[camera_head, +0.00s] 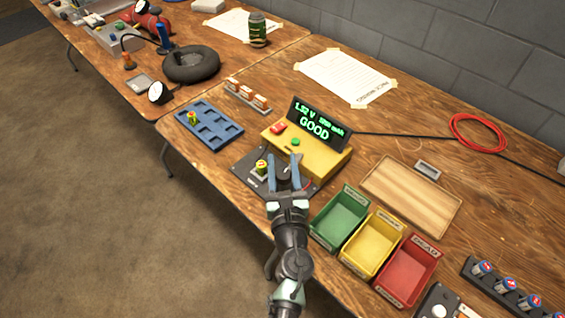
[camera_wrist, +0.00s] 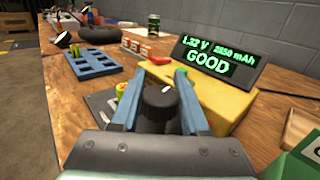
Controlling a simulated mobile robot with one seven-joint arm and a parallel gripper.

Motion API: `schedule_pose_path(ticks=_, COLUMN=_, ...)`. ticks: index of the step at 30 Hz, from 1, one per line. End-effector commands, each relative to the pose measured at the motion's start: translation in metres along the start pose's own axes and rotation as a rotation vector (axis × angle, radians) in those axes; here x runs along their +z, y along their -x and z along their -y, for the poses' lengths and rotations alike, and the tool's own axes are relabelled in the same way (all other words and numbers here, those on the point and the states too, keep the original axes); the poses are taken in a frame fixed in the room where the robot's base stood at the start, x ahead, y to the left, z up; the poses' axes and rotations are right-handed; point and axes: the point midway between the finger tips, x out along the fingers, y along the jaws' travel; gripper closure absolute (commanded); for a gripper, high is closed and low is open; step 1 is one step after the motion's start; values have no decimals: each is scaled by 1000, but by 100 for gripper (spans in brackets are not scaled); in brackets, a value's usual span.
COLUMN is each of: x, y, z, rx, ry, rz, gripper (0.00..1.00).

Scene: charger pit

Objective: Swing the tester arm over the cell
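The tester is a yellow box (camera_head: 308,150) with a lit screen (camera_head: 318,122) reading 1.32 V, 2850 mAh, GOOD. It also shows in the wrist view (camera_wrist: 210,62). In front of it is a dark plate (camera_head: 243,178). A green-yellow cell (camera_head: 262,168) with a red top stands upright on the plate, left of a black round knob (camera_head: 284,174). In the wrist view the knob (camera_wrist: 158,105) sits between my blue fingers. My gripper (camera_head: 285,163) is open around the knob; contact is hard to tell. The tester arm itself cannot be made out clearly.
A blue tray (camera_head: 221,134) with one cell stands at left. Green (camera_head: 339,218), yellow (camera_head: 371,247) and red (camera_head: 404,277) bins stand right of my gripper. A wooden board (camera_head: 410,196) lies behind them. A red cable coil (camera_head: 478,133) lies at the back right.

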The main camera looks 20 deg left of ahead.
Motion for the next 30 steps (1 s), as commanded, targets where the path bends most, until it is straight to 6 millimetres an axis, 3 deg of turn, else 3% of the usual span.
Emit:
schedule_pose_path(ticks=1, x=0, y=0, z=0, rx=0, ry=0, rz=0, gripper=44)
schedule_pose_path(ticks=4, x=0, y=0, z=0, rx=0, ry=0, rz=0, gripper=29)
schedule_pose_path(ticks=13, x=0, y=1, z=0, rx=-1, ry=-1, rz=0, gripper=29)
schedule_pose_path(ticks=17, x=0, y=10, z=0, rx=-3, ry=-2, rz=-1, gripper=29)
schedule_pose_path(ticks=30, x=-2, y=94, z=0, rx=-3, ry=-3, rz=-2, gripper=29)
